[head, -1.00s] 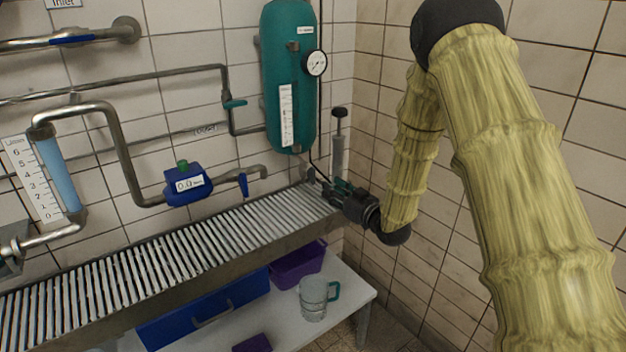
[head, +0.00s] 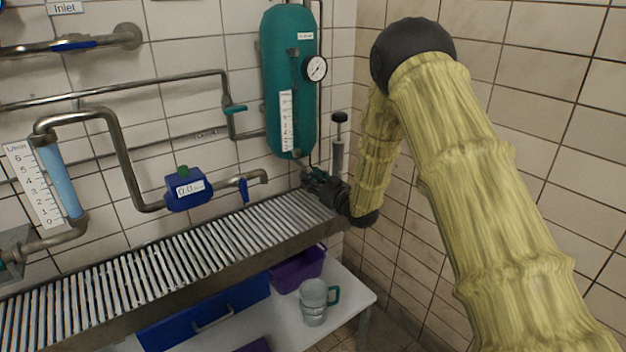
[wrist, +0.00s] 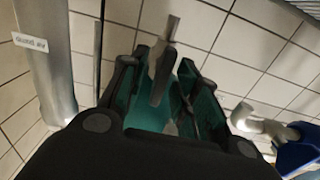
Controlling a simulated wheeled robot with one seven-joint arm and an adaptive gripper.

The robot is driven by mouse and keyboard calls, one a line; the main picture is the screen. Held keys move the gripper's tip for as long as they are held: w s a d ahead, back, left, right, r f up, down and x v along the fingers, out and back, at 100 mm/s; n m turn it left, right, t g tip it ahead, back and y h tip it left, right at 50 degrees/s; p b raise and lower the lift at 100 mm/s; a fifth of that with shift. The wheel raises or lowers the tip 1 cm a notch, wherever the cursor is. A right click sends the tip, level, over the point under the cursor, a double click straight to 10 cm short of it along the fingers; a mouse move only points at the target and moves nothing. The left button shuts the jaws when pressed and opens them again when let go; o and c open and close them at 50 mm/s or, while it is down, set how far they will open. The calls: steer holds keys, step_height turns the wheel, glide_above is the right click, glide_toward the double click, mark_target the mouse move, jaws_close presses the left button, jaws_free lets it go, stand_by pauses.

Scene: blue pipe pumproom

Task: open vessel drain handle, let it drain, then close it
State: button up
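The teal vessel (head: 290,75) hangs on the tiled wall in the head view, with a gauge and a level scale. My gripper (head: 314,181) is just below it, above the right end of the grating, small and partly dark. In the wrist view my gripper (wrist: 157,66) has its two fingers apart, with gaps on both sides of a grey metal lever-like piece (wrist: 160,50) that shows between them. It may be the vessel drain handle; whether a finger touches it, I cannot tell. Teal surface shows behind the fingers. The drain outlet is hidden.
A grey pump cylinder (head: 338,157) stands close to my gripper, also at left in the wrist view (wrist: 45,60). A blue flow meter (head: 187,189) and a blue-handled tap (head: 244,190) are left. The grating (head: 180,262) runs below; a jug (head: 313,303) stands on the lower shelf.

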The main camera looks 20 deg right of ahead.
jaws_close()
steer(key=shift+m, duration=0.4)
steer(key=m+p, duration=0.1)
steer(key=m, duration=0.2)
steer(key=shift+d, duration=0.15)
steer(key=m+b, duration=0.1)
steer(key=m, duration=0.8)
steer(key=m+b, duration=0.1)
steer(key=m, duration=0.4)
steer(key=shift+w+d+f+b, duration=0.1)
steer(key=shift+d+f+b, duration=0.05)
steer(key=shift+f+b, duration=0.25)
steer(key=shift+m, duration=0.3)
